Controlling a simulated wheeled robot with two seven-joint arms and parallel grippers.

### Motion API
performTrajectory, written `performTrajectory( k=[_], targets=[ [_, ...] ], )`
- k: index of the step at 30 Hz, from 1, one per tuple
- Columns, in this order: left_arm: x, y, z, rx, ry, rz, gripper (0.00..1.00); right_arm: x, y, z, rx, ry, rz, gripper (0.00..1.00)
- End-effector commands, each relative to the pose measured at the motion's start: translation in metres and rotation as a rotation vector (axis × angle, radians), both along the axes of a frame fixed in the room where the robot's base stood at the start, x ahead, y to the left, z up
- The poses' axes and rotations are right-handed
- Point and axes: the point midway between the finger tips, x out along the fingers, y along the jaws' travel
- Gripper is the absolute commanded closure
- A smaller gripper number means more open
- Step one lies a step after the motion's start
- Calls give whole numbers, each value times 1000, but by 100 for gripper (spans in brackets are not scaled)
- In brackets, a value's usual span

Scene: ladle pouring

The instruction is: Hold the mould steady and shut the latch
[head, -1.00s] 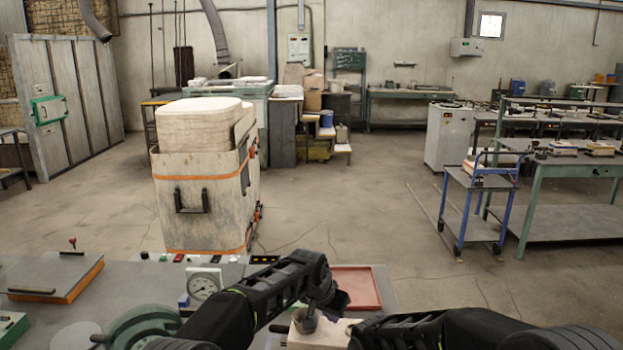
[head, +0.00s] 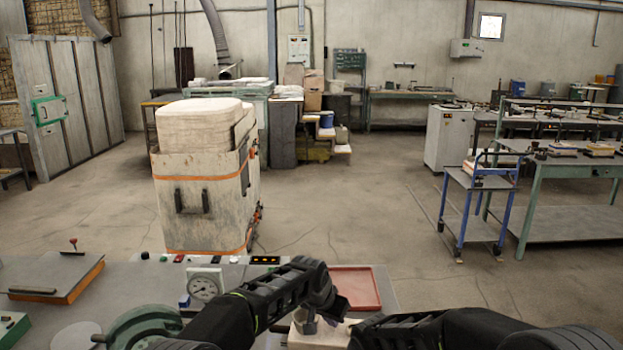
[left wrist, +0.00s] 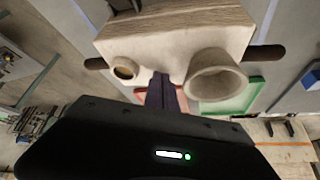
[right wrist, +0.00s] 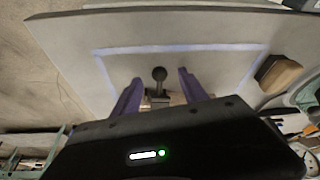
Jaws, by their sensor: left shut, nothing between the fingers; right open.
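The mould (head: 324,341) is a pale block with wood-grained sides at the bottom of the head view, mostly hidden behind my arms. In the left wrist view the mould (left wrist: 172,50) shows a wide funnel-like opening (left wrist: 214,75), a small round hole (left wrist: 125,69) and dark handles at both ends. My left gripper (left wrist: 163,93) is shut and empty, its fingertips at the pale face between the openings; I cannot tell whether they touch. My right gripper (right wrist: 154,90) is open. A dark round-headed knob (right wrist: 158,74), apparently the latch, shows between its fingers.
A red tray (head: 363,288) lies beyond the mould on the bench. A dial gauge (head: 204,286) and a green round fixture (head: 140,325) stand to the left. In the right wrist view a wooden-topped block (right wrist: 279,75) sits beside a pale outlined rectangle (right wrist: 215,52).

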Motion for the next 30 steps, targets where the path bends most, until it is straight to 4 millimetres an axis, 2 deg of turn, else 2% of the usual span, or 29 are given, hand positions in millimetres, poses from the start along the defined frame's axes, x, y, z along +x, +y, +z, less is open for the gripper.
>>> performTrajectory(
  k=[1,30],
  targets=[
    [-2,1,-7,6,12,0,100,0,0,-1,0,0,0,49],
    [-5,3,-13,12,25,0,100,13,3,-37,0,1,0,49]
  ],
)
